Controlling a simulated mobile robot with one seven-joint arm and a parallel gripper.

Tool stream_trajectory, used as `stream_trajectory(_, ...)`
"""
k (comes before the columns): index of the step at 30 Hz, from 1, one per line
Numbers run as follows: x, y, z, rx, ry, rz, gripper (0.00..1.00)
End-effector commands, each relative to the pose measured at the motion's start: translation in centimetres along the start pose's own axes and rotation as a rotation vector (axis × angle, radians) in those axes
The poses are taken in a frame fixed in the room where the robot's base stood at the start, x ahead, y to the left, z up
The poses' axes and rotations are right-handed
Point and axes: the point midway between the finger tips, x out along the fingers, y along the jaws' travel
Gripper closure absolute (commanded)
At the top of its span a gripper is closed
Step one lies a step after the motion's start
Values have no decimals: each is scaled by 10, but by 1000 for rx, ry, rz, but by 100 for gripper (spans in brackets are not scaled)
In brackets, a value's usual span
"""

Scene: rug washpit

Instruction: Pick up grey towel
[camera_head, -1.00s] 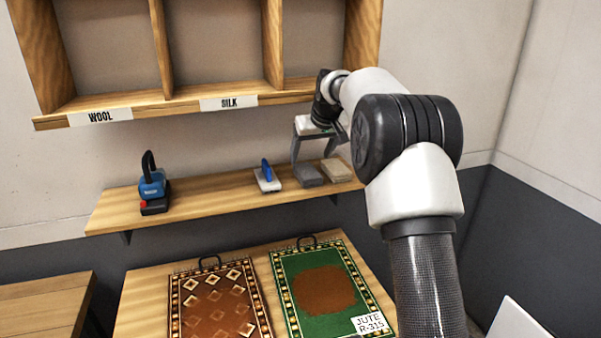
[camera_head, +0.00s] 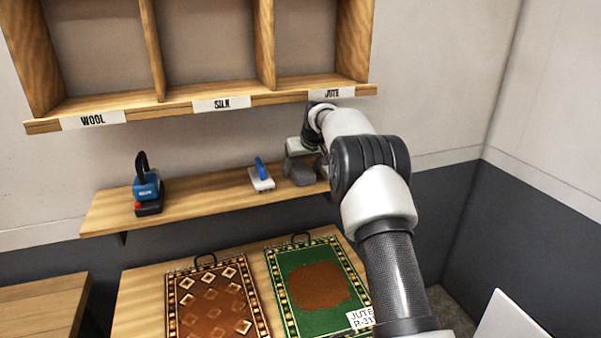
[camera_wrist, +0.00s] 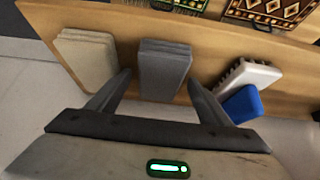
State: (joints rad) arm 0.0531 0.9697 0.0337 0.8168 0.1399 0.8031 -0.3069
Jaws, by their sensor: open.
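The grey towel (camera_wrist: 163,72) is a folded, layered block lying on the wooden shelf. In the wrist view it sits just beyond and between the two open fingers of my gripper (camera_wrist: 160,92), with its near end close to the fingertip line. I cannot tell whether the fingers touch it. In the head view the grey towel (camera_head: 300,175) shows partly, below my gripper (camera_head: 299,162), which hangs over the right part of the shelf.
A beige towel (camera_wrist: 88,60) lies left of the grey one in the wrist view. A white brush with a blue handle (camera_head: 261,178) lies close on the other side. A blue tool (camera_head: 147,190) stands farther left on the shelf (camera_head: 205,202). Cubbies hang above; rugs (camera_head: 315,287) lie below.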

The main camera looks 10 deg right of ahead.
Motion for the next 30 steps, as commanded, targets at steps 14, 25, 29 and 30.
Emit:
stream_trajectory(14, -1, 0, 0, 0, 1, 0, 72)
stream_trajectory(25, -8, 1, 2, 1, 0, 1, 72)
stream_trajectory(29, -15, 2, 12, 1, 1, 1, 72)
stream_trajectory(30, -18, 1, 17, 1, 1, 1, 72)
